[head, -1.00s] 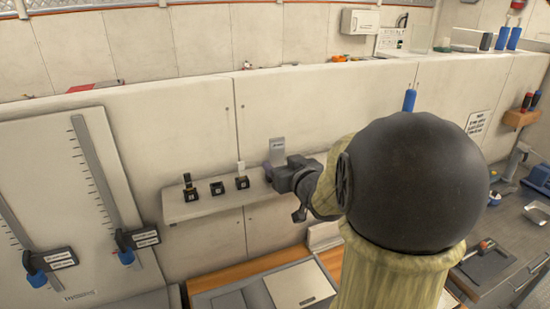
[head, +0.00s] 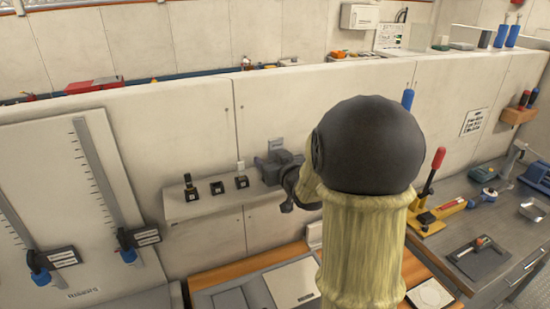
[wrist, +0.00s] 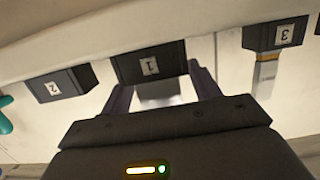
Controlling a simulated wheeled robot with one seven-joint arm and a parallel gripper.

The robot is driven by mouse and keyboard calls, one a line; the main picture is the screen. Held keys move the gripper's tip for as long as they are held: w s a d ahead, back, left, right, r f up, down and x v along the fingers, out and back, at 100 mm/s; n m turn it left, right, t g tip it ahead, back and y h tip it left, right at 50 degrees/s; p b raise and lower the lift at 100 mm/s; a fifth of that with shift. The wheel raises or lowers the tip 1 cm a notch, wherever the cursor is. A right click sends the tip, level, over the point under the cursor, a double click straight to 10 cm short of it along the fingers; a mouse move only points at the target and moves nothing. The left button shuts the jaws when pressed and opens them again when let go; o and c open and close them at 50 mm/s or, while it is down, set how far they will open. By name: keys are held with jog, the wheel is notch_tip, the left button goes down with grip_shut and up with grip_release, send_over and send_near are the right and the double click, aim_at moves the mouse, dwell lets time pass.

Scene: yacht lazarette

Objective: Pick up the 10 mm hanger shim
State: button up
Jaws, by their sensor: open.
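A small grey plate (head: 276,144) stands upright on the wall shelf (head: 190,210), its lower part hidden by my gripper (head: 272,166). In the wrist view, my gripper (wrist: 160,92) is open, its two dark fingers reaching to either side of the black block marked 1 (wrist: 150,65). A pale piece (wrist: 160,88) shows between the fingers, below that block; contact cannot be told. The block marked 3 (wrist: 275,33) is to the right with a metallic strip (wrist: 265,75). The block marked 2 (wrist: 58,85) is to the left with no strip visible. No readable mark shows which is 10 mm.
More black blocks stand left of my gripper: one with a dark upright piece (head: 190,190), one bare (head: 217,188), one with a pale strip (head: 241,180). Below is a bench with a wooden edge (head: 230,270). A red-handled lever tool (head: 432,175) stands at right.

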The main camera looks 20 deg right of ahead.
jog(key=c, duration=1.1)
jog(key=shift+r, duration=0.15)
notch_tip(320, 180, up, 10)
jog(key=shift+f, duration=0.1)
